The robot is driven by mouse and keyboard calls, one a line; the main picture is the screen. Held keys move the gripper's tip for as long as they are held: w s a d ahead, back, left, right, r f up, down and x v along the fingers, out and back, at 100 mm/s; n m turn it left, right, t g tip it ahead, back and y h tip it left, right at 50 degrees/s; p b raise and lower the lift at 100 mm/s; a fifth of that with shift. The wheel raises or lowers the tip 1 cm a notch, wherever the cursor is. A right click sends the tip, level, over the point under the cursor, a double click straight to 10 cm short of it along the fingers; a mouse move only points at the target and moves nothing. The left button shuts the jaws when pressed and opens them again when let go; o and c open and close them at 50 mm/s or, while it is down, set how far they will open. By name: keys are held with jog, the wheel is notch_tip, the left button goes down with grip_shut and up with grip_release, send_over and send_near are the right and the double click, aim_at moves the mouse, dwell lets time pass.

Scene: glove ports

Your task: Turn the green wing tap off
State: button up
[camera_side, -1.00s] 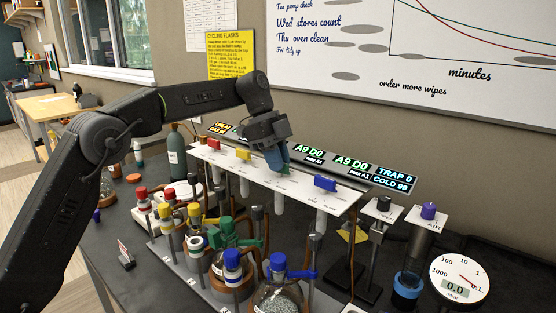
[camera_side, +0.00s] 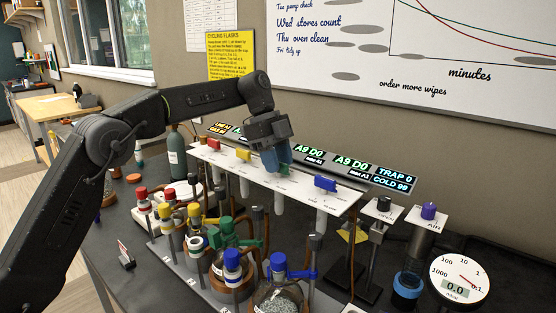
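The green wing tap (camera_side: 284,169) is on the white valve panel (camera_side: 323,198), between the yellow and blue wing taps. Only a sliver of it shows beneath my gripper (camera_side: 277,164), so I cannot read which way its wing points. My gripper points down at the tap with its blue fingers right over it. The fingers overlap in this view, and I cannot tell whether they are open or closed on the wing.
Red (camera_side: 214,142), yellow (camera_side: 243,155) and blue (camera_side: 325,184) wing taps share the panel. Flasks with coloured caps, including a green one (camera_side: 227,226), crowd the bench in front. Lit displays (camera_side: 350,163) stand behind. A round gauge (camera_side: 459,279) is at right.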

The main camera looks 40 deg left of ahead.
jog(key=v, duration=0.7)
jog(key=shift+r, duration=0.2)
jog(key=shift+a, duration=0.15)
dwell(0.7)
